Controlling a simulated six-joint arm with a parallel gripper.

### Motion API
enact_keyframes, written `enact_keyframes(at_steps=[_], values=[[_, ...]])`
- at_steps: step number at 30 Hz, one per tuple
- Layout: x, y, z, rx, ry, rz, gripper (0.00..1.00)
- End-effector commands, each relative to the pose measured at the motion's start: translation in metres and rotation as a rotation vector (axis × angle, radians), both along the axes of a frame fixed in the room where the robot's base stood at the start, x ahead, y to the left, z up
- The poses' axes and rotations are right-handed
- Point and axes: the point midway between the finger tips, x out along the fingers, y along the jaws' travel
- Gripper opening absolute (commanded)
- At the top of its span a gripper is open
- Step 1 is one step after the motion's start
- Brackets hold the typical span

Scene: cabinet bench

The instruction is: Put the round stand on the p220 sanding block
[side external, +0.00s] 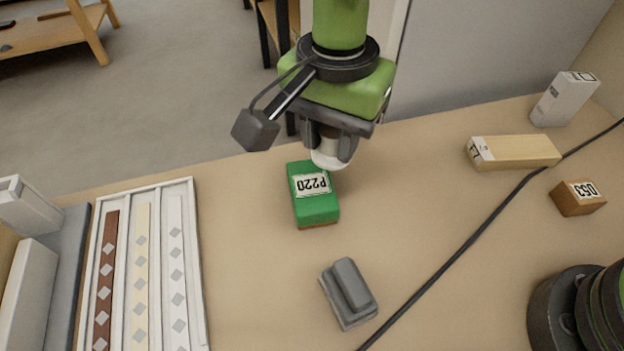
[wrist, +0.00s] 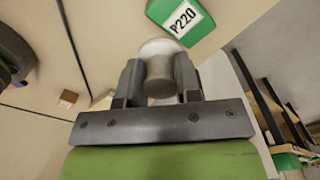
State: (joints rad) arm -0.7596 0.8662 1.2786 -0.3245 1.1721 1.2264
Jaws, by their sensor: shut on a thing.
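The P220 sanding block (side external: 316,208) is green with a white label and lies on the bench below and slightly left of my gripper (side external: 328,152). It also shows at the top of the wrist view (wrist: 167,14). My gripper is shut on the round stand (side external: 327,158), a pale piece with a white rounded end and a grey-beige stem. In the wrist view the stand (wrist: 160,76) sits between the two fingers. In the side view it overlaps the block's far right corner; I cannot tell whether it touches the block.
A grey stepped block (side external: 348,293) lies nearer the camera. A white tray with patterned strips (side external: 198,260) is at left. A wooden block (side external: 515,152), a small brown block (side external: 578,197) and a white box (side external: 564,99) stand at right. A black cable (side external: 470,240) crosses the bench.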

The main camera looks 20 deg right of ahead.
Motion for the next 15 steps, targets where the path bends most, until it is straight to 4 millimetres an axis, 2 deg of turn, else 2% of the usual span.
enact_keyframes(at_steps=[5, 15], values=[[0.002, 0.013, 0.003, 0.002, 0.001, 0.001, 0.10], [0.002, 0.014, -0.051, 0.002, 0.004, 0.000, 0.10]])
